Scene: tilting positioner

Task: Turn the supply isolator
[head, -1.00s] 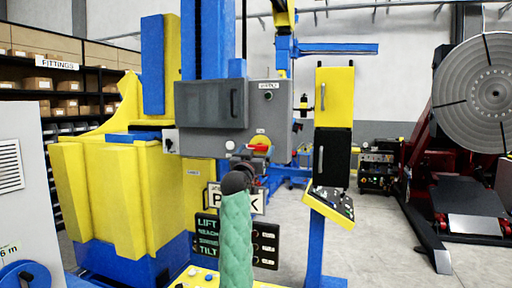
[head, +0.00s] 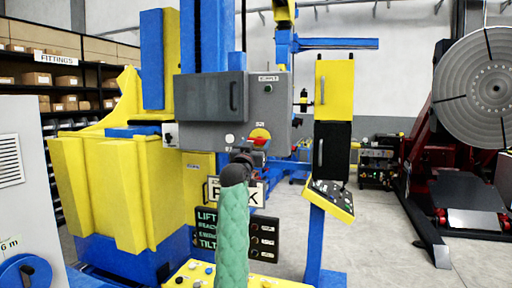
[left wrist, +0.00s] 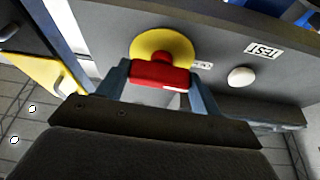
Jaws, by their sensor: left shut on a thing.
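The supply isolator is a yellow disc (head: 259,132) with a red handle on the front of a grey box (head: 278,100) labelled SUPPLY. In the left wrist view the yellow disc (left wrist: 160,44) sits behind the red handle (left wrist: 159,75), which lies across the picture. My left gripper (left wrist: 160,82) is shut on the red handle, one finger at each end of it. In the head view my left gripper (head: 252,156) is small and partly hidden behind my green-sleeved arm. My right gripper is not in view.
A white button (left wrist: 240,77) and a TEST label are beside the isolator. A grey cabinet door (head: 210,100) is left of it. Below are a sign (head: 249,194), partly hidden by my arm, and a LIFT/TILT panel (head: 264,238). A yellow-edged control console (head: 330,197) stands right.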

